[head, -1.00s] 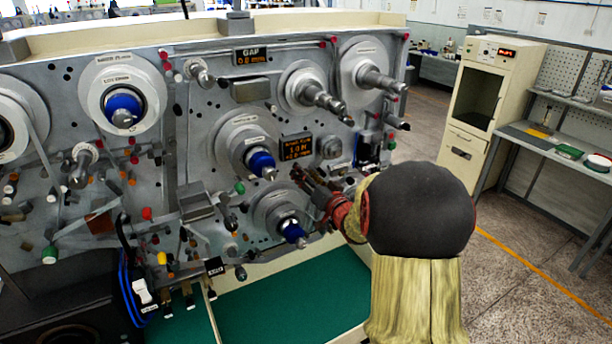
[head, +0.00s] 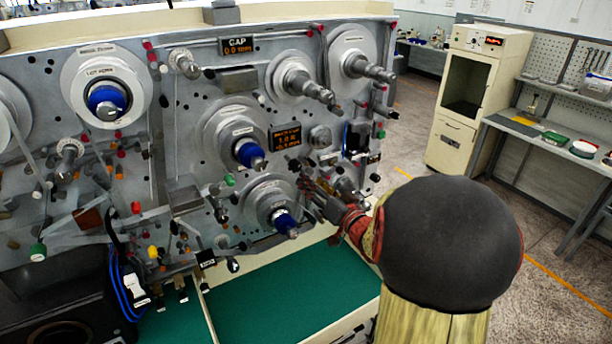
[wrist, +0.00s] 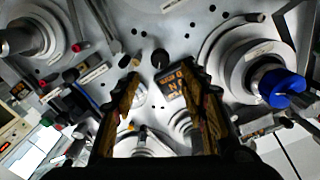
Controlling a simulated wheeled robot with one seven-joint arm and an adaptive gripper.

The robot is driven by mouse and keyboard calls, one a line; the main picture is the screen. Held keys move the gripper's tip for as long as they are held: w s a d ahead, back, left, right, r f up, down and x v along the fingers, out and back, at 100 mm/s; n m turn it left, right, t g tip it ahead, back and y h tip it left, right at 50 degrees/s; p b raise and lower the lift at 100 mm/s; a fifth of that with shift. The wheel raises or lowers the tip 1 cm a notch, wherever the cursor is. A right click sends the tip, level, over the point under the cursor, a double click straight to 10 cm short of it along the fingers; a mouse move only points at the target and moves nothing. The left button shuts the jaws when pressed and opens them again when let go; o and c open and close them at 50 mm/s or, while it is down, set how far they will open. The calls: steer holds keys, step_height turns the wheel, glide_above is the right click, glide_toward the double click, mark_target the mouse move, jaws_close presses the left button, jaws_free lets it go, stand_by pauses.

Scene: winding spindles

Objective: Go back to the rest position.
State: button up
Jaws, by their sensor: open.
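My gripper (head: 312,192) is in front of the lower right part of the grey winding panel (head: 190,140), beside the lower blue-tipped spindle (head: 282,221). In the wrist view my gripper (wrist: 168,85) is open, its two fingers spread with nothing between them. The panel face with its small display (wrist: 172,85) shows beyond the fingertips. A blue-tipped spindle (wrist: 280,88) is to the right of the fingers in that view. My forearm hides part of the panel's lower right edge in the head view.
Two bare metal spindles (head: 310,88) stick out at the panel's upper right. A green mat (head: 290,285) lies below the panel. A cream cabinet (head: 478,100) and a grey workbench (head: 550,150) stand at the right, with open floor in front of them.

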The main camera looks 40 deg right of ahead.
steer(key=shift+s+a, duration=0.15)
steer(key=shift+s, duration=0.45)
